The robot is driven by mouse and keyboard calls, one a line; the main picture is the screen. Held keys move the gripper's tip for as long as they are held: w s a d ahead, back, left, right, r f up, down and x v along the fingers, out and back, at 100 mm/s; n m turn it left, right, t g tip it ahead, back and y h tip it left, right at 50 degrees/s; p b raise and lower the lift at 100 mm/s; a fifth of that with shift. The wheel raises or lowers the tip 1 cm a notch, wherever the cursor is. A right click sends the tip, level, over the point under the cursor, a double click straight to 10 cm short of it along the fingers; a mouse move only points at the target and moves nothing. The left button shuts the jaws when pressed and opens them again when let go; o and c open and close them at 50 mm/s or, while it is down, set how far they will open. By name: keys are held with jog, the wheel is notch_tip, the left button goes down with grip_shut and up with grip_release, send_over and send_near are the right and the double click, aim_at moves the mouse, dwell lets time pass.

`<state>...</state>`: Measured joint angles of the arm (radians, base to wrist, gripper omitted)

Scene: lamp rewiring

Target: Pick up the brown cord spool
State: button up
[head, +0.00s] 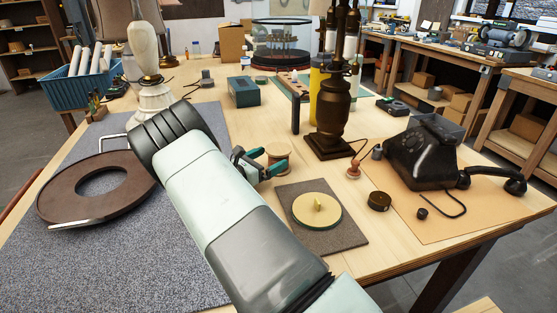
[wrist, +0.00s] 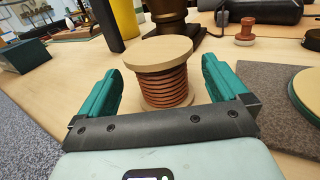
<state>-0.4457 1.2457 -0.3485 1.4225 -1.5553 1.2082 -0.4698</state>
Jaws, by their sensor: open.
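The brown cord spool (wrist: 160,82) stands upright on the wooden table in the wrist view, with pale round flanges and brown cord wound between them. My gripper (wrist: 162,88) has its two green fingers apart, one on each side of the spool, and I see gaps between fingers and spool. In the head view the spool (head: 279,162) is partly hidden behind my gripper (head: 262,163), whose green fingers are spread beside it.
A dark lamp base (head: 332,115) stands just behind the spool. A brown ring (head: 60,195) is at left.

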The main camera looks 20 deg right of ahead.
aim_at(278, 153)
jog(key=x, duration=0.4)
jog(key=shift+w+d+r, duration=0.15)
jog(key=shift+d+r, duration=0.05)
jog(key=shift+d, duration=0.05)
jog(key=shift+c, duration=0.2)
jog(key=c, duration=0.9)
